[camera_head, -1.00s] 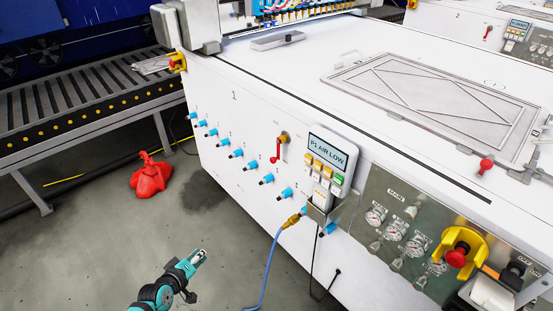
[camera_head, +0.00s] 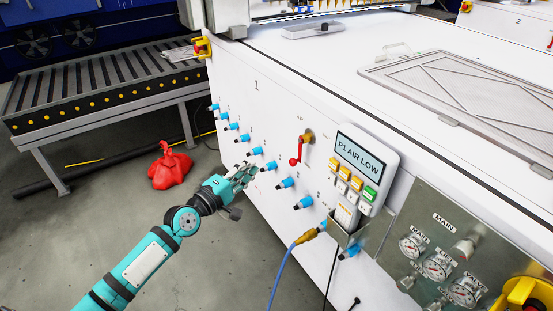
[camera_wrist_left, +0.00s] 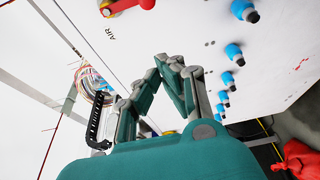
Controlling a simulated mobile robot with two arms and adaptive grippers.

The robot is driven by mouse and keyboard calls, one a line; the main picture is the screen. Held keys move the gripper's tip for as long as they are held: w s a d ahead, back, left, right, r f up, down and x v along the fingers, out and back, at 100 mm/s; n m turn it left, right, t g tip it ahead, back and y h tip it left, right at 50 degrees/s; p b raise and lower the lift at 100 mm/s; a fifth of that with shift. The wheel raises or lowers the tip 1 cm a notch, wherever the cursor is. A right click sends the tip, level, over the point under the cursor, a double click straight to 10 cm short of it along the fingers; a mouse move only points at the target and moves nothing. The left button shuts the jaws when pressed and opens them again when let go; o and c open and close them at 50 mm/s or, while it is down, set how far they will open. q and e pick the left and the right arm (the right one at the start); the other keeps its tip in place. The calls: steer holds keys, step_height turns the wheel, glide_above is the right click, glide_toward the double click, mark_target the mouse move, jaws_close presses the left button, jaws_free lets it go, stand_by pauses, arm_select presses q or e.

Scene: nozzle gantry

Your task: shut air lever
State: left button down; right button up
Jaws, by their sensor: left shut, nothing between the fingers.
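The red air lever (camera_head: 296,149) is on the white front panel, left of the control pendant. It hangs downward from a brass valve (camera_head: 307,136). In the left wrist view the red lever (camera_wrist_left: 120,6) shows at the top edge, partly cut off, beside the letters "AIR". My left gripper (camera_head: 250,172) is shut and empty, in front of the row of blue fittings, left of and lower than the lever and apart from it. In the left wrist view its fingers (camera_wrist_left: 170,62) meet at the tips. My right gripper is not in view.
Several blue fittings (camera_head: 286,183) stick out of the panel. The pendant (camera_head: 357,170) reads "P1 AIR LOW". A blue hose (camera_head: 281,268) hangs from a brass connector. A red bag (camera_head: 170,168) lies on the floor by the roller conveyor (camera_head: 95,94).

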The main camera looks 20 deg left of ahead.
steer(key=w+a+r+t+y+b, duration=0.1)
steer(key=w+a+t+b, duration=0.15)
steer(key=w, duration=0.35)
arm_select(q)
steer(key=w+d+p, duration=0.3)
steer(key=w+d, duration=0.3)
steer(key=w, duration=0.1)
steer(key=shift+d, duration=0.2)
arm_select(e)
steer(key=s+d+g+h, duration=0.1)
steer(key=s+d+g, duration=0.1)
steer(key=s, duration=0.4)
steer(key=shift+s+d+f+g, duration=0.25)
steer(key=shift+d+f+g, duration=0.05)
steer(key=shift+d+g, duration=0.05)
